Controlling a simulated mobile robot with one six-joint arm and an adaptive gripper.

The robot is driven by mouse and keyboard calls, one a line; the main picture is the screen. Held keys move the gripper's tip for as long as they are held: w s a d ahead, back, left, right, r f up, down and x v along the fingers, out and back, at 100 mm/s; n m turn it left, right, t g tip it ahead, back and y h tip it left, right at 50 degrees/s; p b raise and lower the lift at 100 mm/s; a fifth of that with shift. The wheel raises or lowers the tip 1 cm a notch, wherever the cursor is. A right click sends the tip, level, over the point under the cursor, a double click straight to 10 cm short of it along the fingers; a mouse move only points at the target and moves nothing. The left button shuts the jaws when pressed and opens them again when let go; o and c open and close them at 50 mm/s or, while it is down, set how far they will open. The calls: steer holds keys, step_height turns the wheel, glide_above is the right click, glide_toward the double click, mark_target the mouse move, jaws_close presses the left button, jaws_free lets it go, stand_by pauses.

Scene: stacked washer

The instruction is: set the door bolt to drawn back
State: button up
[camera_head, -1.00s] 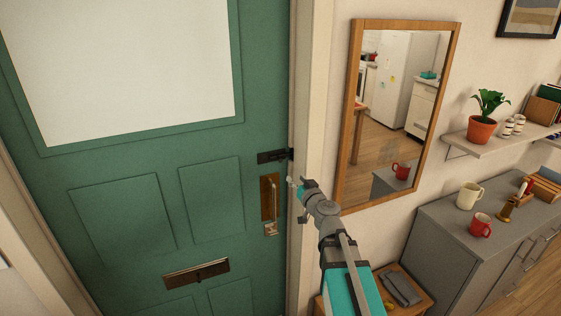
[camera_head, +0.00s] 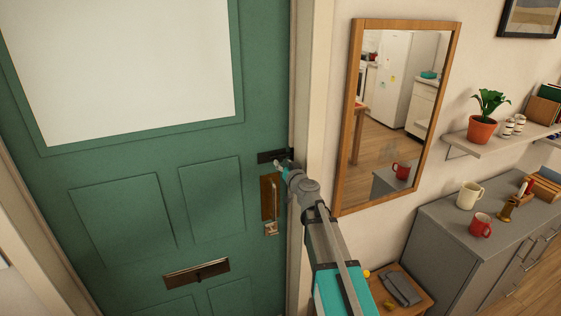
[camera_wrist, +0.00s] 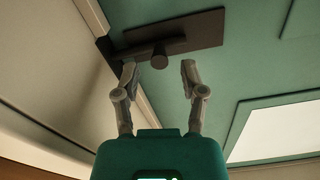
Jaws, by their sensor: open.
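The door bolt (camera_head: 270,156) is a dark plate with a bar, fixed to the green door (camera_head: 215,170) at its right edge, above the brass pull handle (camera_head: 270,197). In the wrist view the bolt's plate (camera_wrist: 205,30) carries a bar with a round knob (camera_wrist: 159,58). The bar reaches the dark piece at the frame side (camera_wrist: 107,48). My gripper (camera_head: 283,163) is at the bolt's right end in the head view. In the wrist view its open fingers (camera_wrist: 158,72) stand either side of the knob, just short of it. No contact shows.
A brass letter slot (camera_head: 197,273) is lower on the door. A wood-framed mirror (camera_head: 395,110) hangs to the right of my arm. A small wooden table (camera_head: 418,303) and a grey cabinet (camera_head: 440,232) with mugs stand at lower right.

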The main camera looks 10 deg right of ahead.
steer(key=shift+x, duration=1.45)
jaws_close()
